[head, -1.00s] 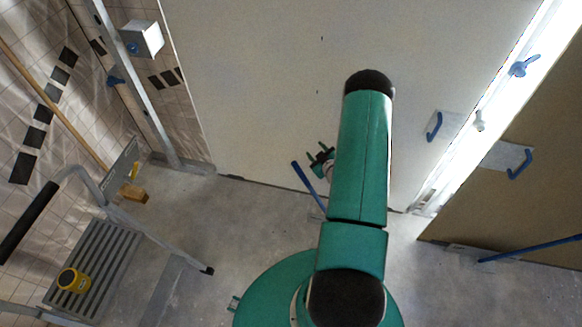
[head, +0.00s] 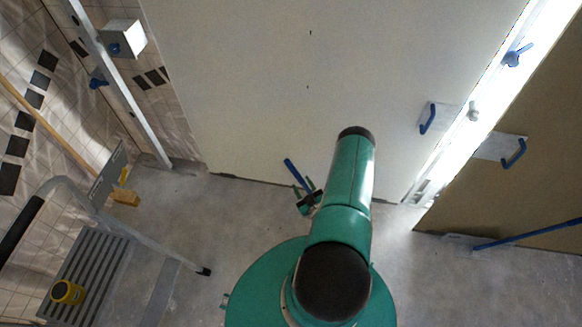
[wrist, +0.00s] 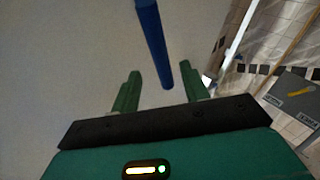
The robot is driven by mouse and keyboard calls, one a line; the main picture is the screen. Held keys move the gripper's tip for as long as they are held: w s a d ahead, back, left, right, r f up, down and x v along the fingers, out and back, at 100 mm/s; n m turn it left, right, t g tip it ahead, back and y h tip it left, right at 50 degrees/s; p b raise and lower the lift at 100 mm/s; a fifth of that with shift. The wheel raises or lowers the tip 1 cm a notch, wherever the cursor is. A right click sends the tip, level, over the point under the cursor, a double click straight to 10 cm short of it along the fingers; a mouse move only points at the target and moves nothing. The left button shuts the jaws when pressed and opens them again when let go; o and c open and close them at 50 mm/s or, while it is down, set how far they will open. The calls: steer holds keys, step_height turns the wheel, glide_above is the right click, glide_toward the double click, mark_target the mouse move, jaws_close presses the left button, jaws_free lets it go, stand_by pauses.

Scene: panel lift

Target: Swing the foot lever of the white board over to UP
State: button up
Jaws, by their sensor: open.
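The white board (head: 300,90) stands upright ahead of me. Its blue foot lever (head: 294,172) is at the board's bottom edge, tilted with its upper end to the left. My gripper (head: 309,197) is low, by the lever's lower part, and my arm hides some of the area to the right. In the wrist view the blue lever (wrist: 152,42) runs down between the two green fingers of my gripper (wrist: 162,80). The fingers are apart, and I cannot tell whether either touches the lever. The lever's foot end and any UP marking are not readable.
A step stool (head: 100,255) with a yellow tape roll (head: 66,292) stands at left. A wood block (head: 126,198) lies near the tiled wall. A brown board (head: 500,190) with another blue lever (head: 525,236) is at right.

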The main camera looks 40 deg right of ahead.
mark_target(292, 168)
steer(key=x, duration=0.9)
steer(key=shift+w, duration=0.25)
jaws_close()
